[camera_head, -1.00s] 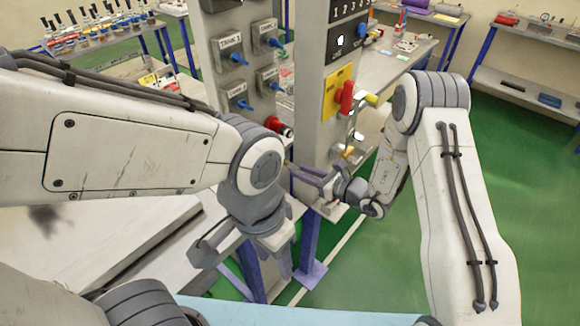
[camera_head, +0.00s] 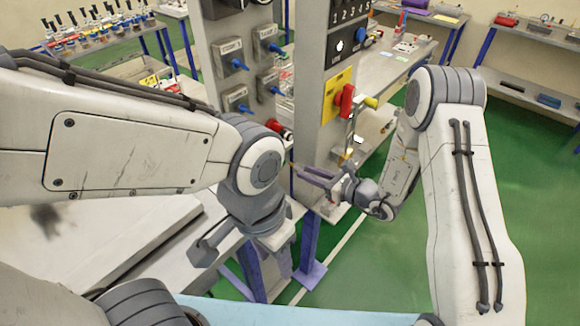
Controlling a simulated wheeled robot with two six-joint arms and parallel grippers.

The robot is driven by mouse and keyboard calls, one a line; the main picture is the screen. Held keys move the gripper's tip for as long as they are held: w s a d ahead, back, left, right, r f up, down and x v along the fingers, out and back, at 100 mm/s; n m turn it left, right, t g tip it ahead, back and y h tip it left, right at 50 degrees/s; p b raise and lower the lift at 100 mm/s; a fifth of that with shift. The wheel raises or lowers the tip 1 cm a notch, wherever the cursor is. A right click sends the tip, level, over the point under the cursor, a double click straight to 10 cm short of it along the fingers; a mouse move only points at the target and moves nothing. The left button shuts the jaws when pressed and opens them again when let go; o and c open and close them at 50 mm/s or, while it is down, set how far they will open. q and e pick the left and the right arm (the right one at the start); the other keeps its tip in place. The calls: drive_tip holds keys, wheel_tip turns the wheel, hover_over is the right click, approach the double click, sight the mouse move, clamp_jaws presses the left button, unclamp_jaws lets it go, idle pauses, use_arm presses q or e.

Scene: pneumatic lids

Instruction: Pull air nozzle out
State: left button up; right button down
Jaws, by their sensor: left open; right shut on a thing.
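My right gripper (camera_head: 318,178) is shut in front of the grey post, below the red valve handle (camera_head: 346,101) and its yellow fitting (camera_head: 371,102). Its fingers point left, and what they hold is small and mostly hidden; I take it to be the air nozzle. A thin metallic piece with a brass-coloured end (camera_head: 346,157) hangs just above these fingers. Whether it joins the held thing I cannot tell. My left gripper (camera_head: 243,262) is open and empty, pointing down at the lower middle, apart from the post.
The grey post (camera_head: 312,110) carries a yellow plate (camera_head: 334,88) and a numbered black panel (camera_head: 349,13). A panel with several blue-knobbed switches (camera_head: 239,64) stands to its left. A grey workbench (camera_head: 130,245) lies lower left. Green floor is open at right.

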wheel_tip(320, 180, up, 5)
drive_tip(key=s+d+p, duration=0.2)
drive_tip(key=d+p, duration=0.1)
drive_tip(key=shift+r, duration=0.2)
idle(0.3)
idle(0.4)
